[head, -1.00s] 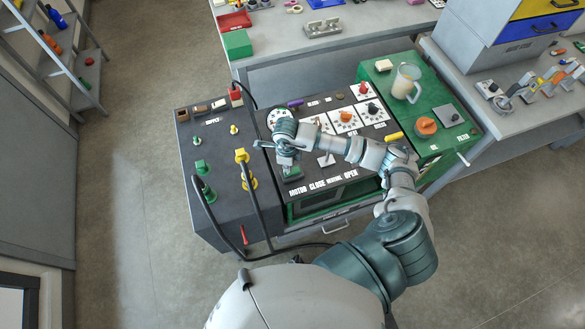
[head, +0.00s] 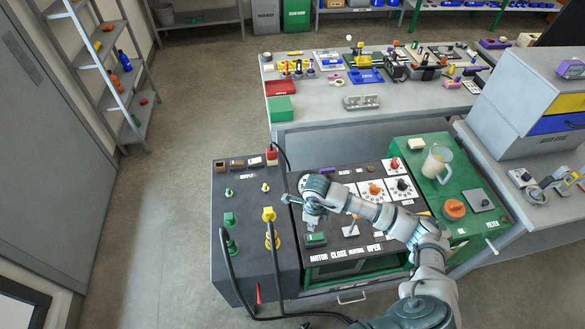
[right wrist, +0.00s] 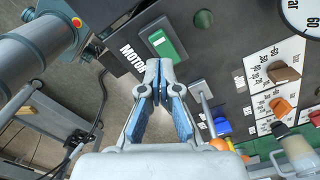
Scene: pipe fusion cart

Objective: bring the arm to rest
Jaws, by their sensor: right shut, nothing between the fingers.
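My right arm reaches in from the lower right of the head view, over the dark control panel (head: 290,262). My right gripper (head: 312,219) points down close above the green motor switch (head: 316,239). In the right wrist view, the right gripper (right wrist: 160,78) has its fingers together with nothing between them. The green switch (right wrist: 163,44) lies just beyond the fingertips there, beside the word MOTOR. I cannot tell whether the tips touch the panel. My left gripper is in neither view.
Close around the gripper are a small lever (head: 351,229), orange knob (head: 375,189) and yellow plug (head: 268,214) with black cable. A jug (head: 434,163) stands on the green cabinet to the right. A bench (head: 330,112) stands behind. Floor at left is clear.

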